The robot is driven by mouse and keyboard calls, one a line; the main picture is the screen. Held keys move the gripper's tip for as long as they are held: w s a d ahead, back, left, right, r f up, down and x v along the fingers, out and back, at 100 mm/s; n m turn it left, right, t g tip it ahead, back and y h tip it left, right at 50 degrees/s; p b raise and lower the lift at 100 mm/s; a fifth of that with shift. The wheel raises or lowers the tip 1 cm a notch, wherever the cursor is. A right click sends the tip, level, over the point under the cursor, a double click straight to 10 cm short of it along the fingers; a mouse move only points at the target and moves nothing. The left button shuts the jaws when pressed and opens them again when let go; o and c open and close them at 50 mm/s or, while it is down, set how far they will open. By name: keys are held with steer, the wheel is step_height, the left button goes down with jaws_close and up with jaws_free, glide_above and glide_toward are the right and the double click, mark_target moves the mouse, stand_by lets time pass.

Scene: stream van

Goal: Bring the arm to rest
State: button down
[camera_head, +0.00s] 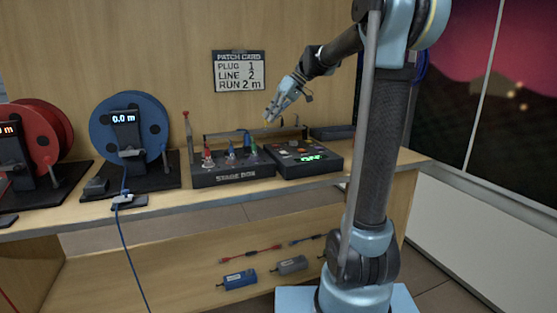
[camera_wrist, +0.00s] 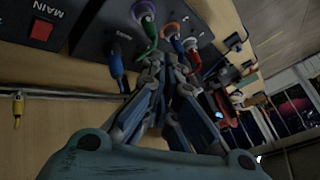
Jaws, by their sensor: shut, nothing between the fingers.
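My gripper (camera_head: 269,116) hangs at the end of my raised, bent arm, above the stage box (camera_head: 232,179) and in front of the back wall. In the head view it is small and clear of the plugs below. In the wrist view my gripper (camera_wrist: 168,68) points toward a row of coloured plugs, its fingers close together with nothing visible held. The wrist view overlaps the fingers with the plugs, so the exact gap cannot be told there.
A dark console (camera_head: 312,160) with a green display stands right of the stage box. A blue reel (camera_head: 103,128) and a red reel (camera_head: 45,130) stand at left; a blue cable (camera_head: 127,245) hangs off the shelf edge. A patch card (camera_head: 239,71) is on the wall.

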steer(key=s+d+f+m+t+h, duration=0.1)
steer(key=s+d+f+m+h, duration=0.1)
steer(key=s+d+f, duration=0.5)
steer(key=s+d+f+m+t+h, duration=0.1)
steer(key=s+d+f+m+h, duration=0.2)
steer(key=s+d+f, duration=0.4)
steer(key=s+d+f+m+h, duration=0.2)
steer(key=s+d+f+m, duration=0.2)
steer(key=s+f, duration=1)
steer(key=s+d, duration=0.3)
steer(key=s, duration=0.1)
steer(key=shift+s+d+m+t+h, duration=0.15)
steer(key=shift+d+m+t+h, duration=0.15)
steer(key=shift+d+m+t, duration=0.1)
steer(key=shift+w+f, duration=0.25)
steer(key=shift+w, duration=0.2)
